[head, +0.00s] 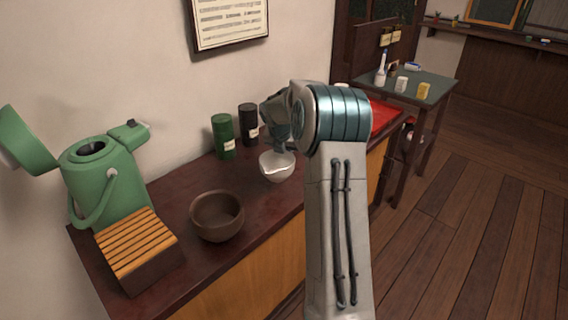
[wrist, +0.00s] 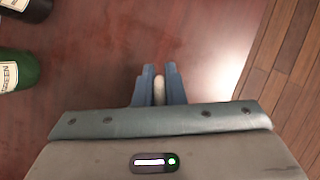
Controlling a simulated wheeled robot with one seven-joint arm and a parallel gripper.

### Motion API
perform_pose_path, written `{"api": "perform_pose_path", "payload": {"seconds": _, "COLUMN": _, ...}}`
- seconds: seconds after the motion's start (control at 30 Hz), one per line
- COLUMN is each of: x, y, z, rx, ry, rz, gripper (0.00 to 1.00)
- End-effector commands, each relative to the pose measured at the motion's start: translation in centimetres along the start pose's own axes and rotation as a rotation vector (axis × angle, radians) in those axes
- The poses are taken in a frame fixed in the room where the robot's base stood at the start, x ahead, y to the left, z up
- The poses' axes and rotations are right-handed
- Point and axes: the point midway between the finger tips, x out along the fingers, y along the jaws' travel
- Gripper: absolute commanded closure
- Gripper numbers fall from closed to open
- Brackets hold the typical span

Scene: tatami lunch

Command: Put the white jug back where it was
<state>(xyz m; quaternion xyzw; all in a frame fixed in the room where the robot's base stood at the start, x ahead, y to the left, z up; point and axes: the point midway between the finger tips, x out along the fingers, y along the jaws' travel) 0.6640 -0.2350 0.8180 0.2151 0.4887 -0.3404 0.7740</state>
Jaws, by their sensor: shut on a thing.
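The white jug (head: 277,167) is at the middle of the dark red counter (head: 180,180) in the head view, right under my gripper (head: 277,143). In the wrist view my gripper (wrist: 159,86) is shut on a narrow whitish part (wrist: 159,92), which looks like part of the jug. The jug looks upright. Whether its base touches the counter or hangs just above it, I cannot tell. My arm hides the counter to the right of the jug.
A green canister (head: 224,138) and a black canister (head: 248,126) stand by the wall, left of the jug. A brown bowl (head: 217,222), a slatted wooden box (head: 137,245) and a green hot-water pot (head: 105,180) are nearer left. A red surface (head: 386,117) shows beyond my arm.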

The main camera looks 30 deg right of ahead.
Motion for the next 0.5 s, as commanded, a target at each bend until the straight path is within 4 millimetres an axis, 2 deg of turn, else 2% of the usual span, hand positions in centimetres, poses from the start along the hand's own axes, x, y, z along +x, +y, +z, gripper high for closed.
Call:
{"api": "perform_pose_path", "payload": {"seconds": 0.1, "x": 1.5, "y": 0.9, "z": 0.8, "rx": 0.001, "ry": 0.001, "rz": -0.001, "gripper": 1.0}}
{"api": "perform_pose_path", "payload": {"seconds": 0.27, "x": 2.2, "y": 1.4, "z": 1.2, "rx": 0.001, "ry": 0.0, "rz": -0.001, "gripper": 1.0}}
{"api": "perform_pose_path", "payload": {"seconds": 0.37, "x": 2.8, "y": 1.5, "z": 0.9, "rx": 0.0, "ry": 0.001, "rz": -0.001, "gripper": 1.0}}
{"api": "perform_pose_path", "payload": {"seconds": 0.5, "x": 4.7, "y": 1.5, "z": -0.1, "rx": 0.0, "ry": 0.003, "rz": -0.001, "gripper": 1.0}}
